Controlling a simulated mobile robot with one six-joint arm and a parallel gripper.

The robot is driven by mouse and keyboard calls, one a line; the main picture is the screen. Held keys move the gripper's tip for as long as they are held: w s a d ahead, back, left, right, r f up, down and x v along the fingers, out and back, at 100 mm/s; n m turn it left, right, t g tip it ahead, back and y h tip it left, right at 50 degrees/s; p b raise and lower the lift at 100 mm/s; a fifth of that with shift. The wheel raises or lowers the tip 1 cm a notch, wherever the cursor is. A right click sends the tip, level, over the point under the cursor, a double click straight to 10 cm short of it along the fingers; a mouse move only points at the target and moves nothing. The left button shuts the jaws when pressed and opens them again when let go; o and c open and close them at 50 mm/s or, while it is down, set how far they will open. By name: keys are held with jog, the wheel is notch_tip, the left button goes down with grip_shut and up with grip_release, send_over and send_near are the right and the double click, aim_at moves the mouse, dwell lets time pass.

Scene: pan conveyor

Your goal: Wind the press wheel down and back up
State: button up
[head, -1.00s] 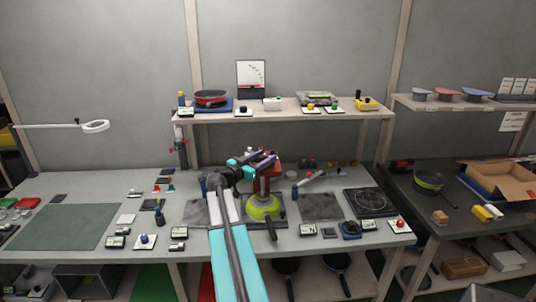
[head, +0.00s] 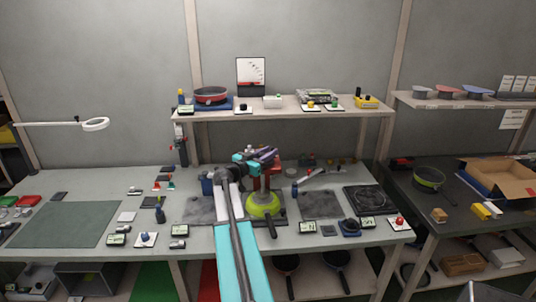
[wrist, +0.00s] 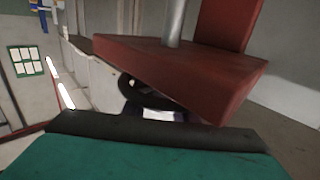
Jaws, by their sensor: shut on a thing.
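The red press (head: 276,164) stands on the main bench, partly covered by my arm. A lime-green pan (head: 263,207) sits under it, its dark handle toward the bench front. My gripper (head: 267,154) is at the top of the press, shut on the press wheel, which is mostly hidden by the gripper and small in the head view. In the wrist view, the red press block (wrist: 185,75) with its grey shaft (wrist: 175,22) fills the upper middle. A dark curved part (wrist: 150,95) shows below it; I cannot tell whether it is the wheel rim.
A shelf (head: 290,114) with a red pan (head: 211,96) and several small devices runs behind the press. A dark hotplate (head: 364,200) stands to its right. A green mat (head: 66,225) leaves clear room at the left.

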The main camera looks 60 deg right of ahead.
jog(key=shift+s, duration=0.1)
jog(key=shift+d, duration=0.1)
jog(key=shift+r+t+p, duration=0.15)
jog(key=shift+t+p, duration=0.15)
jog(key=shift+p, duration=0.15)
jog(key=shift+n+t, duration=0.3)
jog(key=shift+n, duration=0.1)
jog(key=shift+w+d+r+n+t+p, duration=0.1)
jog(key=shift+w+n+t+p, duration=0.05)
jog(key=shift+n+t+p, duration=0.55)
jog(key=shift+w+n+t+p, duration=0.1)
jog(key=shift+n+t+p, duration=0.3)
jog(key=shift+t, duration=0.5)
jog(key=shift+w+n+t, duration=0.2)
jog(key=shift+n+t, duration=0.2)
jog(key=shift+t, duration=0.3)
jog(key=shift+w+n+t, duration=0.2)
jog(key=shift+n+t, duration=0.2)
jog(key=shift+t, duration=0.3)
jog(key=shift+w+n+t, duration=0.1)
jog(key=shift+n+t, duration=0.3)
jog(key=shift+t, duration=0.1)
jog(key=shift+w+n+t+y+b, duration=0.3)
jog(key=shift+n+t+y+b, duration=0.3)
jog(key=shift+t+b, duration=0.5)
